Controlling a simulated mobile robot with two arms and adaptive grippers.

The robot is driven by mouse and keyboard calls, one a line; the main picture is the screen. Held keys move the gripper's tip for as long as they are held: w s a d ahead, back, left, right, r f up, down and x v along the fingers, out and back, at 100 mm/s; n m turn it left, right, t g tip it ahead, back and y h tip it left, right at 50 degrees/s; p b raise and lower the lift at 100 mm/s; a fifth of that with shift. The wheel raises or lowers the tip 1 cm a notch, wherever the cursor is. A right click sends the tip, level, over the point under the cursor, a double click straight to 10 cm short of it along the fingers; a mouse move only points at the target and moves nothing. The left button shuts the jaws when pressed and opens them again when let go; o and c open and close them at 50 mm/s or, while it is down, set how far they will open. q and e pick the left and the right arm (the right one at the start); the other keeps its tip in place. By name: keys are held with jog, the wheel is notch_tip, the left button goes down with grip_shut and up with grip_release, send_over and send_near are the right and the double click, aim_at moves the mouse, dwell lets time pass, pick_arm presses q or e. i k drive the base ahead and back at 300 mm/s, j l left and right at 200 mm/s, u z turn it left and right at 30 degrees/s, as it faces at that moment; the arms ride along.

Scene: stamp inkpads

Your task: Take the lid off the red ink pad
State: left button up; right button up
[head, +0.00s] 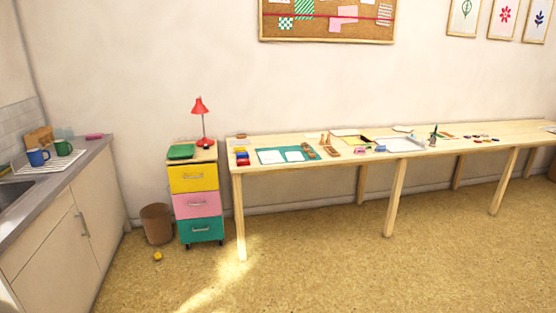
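A small stack or row of coloured pads sits at the left end of the long wooden table (330,166) in the head view. Neither of my grippers is in view.
A drawer unit (195,206) with a red lamp (201,115) stands left of the table. A waste bin (157,223) and a small yellow object (157,256) are on the floor. A kitchen counter (60,180) fills the left side. The floor in front is open.

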aim_at(242, 161)
jog(key=i+l+u, duration=0.15)
jog(key=i, duration=0.35)
jog(key=i+l+u, duration=0.15)
jog(key=i, duration=0.35)
jog(key=i+l+u, duration=0.1)
jog(key=i+l, duration=0.15)
jog(key=i, duration=0.25)
